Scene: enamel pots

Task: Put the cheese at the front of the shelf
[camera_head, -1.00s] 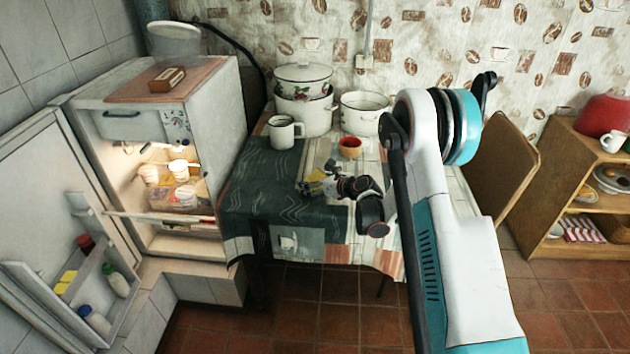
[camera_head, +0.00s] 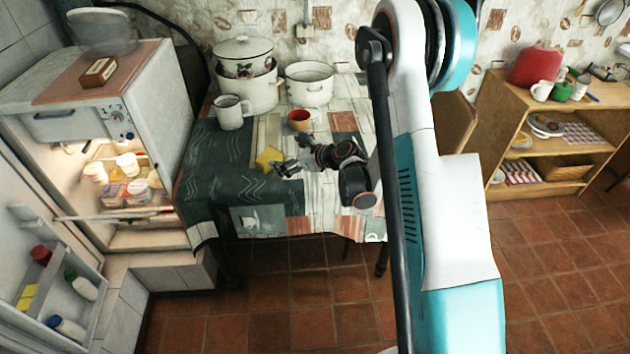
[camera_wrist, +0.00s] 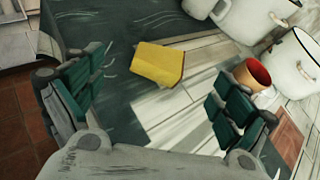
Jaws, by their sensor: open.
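My gripper (camera_head: 287,166) is open and empty, just right of the cheese in the head view. A wooden shelf unit (camera_head: 551,154) stands at the far right. The lit fridge (camera_head: 100,240) stands open at the left with several tubs on its inner shelf.
The open fridge door (camera_head: 40,250) juts forward at the left. Tiled floor (camera_head: 560,300) is clear at the right.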

